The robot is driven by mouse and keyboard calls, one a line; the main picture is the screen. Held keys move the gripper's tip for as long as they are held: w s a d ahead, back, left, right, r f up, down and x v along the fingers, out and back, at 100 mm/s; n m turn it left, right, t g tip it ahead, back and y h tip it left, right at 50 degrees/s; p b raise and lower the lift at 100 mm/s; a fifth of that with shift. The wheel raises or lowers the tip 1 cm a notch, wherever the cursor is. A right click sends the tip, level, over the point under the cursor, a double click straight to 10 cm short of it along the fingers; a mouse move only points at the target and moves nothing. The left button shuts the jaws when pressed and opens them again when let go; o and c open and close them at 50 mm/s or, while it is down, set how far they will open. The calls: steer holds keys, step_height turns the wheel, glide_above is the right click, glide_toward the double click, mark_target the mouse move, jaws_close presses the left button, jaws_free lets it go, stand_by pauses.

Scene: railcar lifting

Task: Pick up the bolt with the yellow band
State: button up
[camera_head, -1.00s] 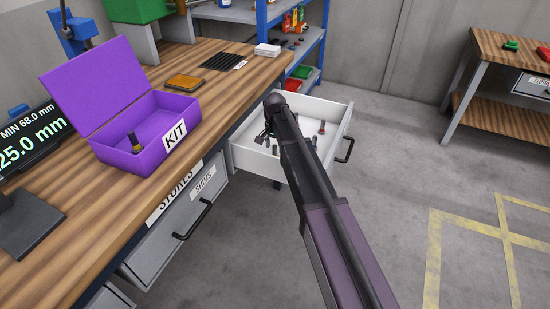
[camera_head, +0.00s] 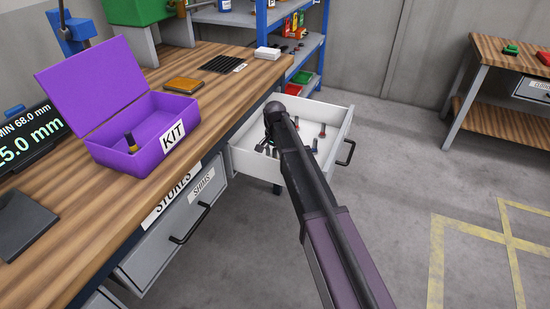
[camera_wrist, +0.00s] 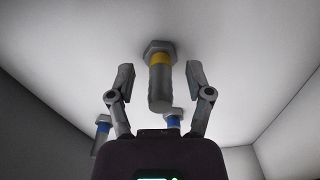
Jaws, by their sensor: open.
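In the wrist view the bolt with the yellow band (camera_wrist: 159,78) stands head-down on the white drawer floor, its hexagonal head at the top of the picture. My gripper (camera_wrist: 160,76) is open, with one finger on each side of the bolt and a visible gap to both. In the head view my gripper (camera_head: 267,148) is low inside the open white drawer (camera_head: 245,162). I cannot make out the yellow-banded bolt there, where my arm and gripper cover part of the drawer.
Blue-banded bolts (camera_wrist: 103,127) stand nearby, and several bolts (camera_head: 322,131) show right of my arm. The purple KIT box (camera_head: 110,158) on the workbench (camera_head: 228,85) holds a dark bolt with a yellowish band (camera_head: 131,142). The drawer walls surround my gripper.

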mark_target(275, 149)
jaws_close()
steer(key=shift+r, duration=0.15)
step_height(275, 149, up, 10)
steer(key=p, duration=1)
stand_by(0.8)
